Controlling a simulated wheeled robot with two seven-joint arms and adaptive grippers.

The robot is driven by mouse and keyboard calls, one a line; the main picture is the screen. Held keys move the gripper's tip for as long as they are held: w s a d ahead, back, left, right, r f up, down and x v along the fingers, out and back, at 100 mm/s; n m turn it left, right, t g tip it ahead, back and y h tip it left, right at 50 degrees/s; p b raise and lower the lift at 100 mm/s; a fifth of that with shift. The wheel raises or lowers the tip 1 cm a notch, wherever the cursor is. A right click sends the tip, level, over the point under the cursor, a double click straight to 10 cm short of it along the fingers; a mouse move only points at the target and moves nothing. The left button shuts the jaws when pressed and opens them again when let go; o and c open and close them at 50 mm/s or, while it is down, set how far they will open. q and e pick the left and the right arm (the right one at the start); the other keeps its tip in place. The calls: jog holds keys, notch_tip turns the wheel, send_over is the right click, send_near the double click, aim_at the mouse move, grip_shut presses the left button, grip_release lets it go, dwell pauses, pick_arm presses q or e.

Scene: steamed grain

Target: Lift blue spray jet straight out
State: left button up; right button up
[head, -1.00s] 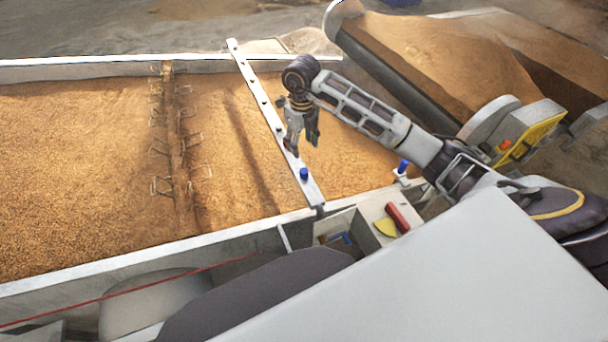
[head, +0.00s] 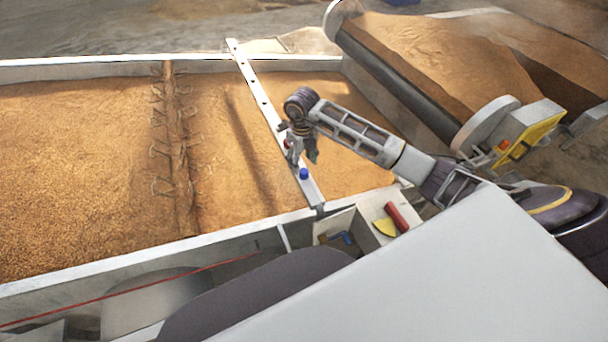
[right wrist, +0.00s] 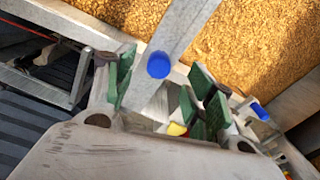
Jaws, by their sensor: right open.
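The blue spray jet (head: 304,174) stands in the white bar (head: 266,106) that crosses the grain bed, near the bar's front end. In the right wrist view the blue jet (right wrist: 159,64) shows as a round blue cap on the bar, seen between and beyond the green finger pads. My right gripper (head: 302,156) is open and empty, pointing down just above and behind the jet in the head view. In the right wrist view its fingers (right wrist: 162,92) are spread on both sides. My left gripper is not in view.
A side box (head: 340,228) in front of the bar holds small blue items, with a red cylinder (head: 397,216) and a yellow piece (head: 385,227) beside it. Another blue cap (right wrist: 260,111) shows at the right in the wrist view. A row of wire hooks (head: 170,140) crosses the grain.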

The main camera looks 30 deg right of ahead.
aim_at(304, 170)
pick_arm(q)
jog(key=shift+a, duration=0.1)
pick_arm(e)
jog(key=shift+s+f, duration=0.2)
jog(key=shift+f, duration=0.5)
jog(key=shift+s+d+f+p, duration=0.15)
jog(key=shift+f+p, duration=0.3)
jog(key=shift+f, duration=1.5)
jog(key=c, duration=1.1)
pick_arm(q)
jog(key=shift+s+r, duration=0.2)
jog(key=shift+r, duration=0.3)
pick_arm(e)
jog(key=shift+o, duration=0.2)
jog(key=shift+r, duration=0.1)
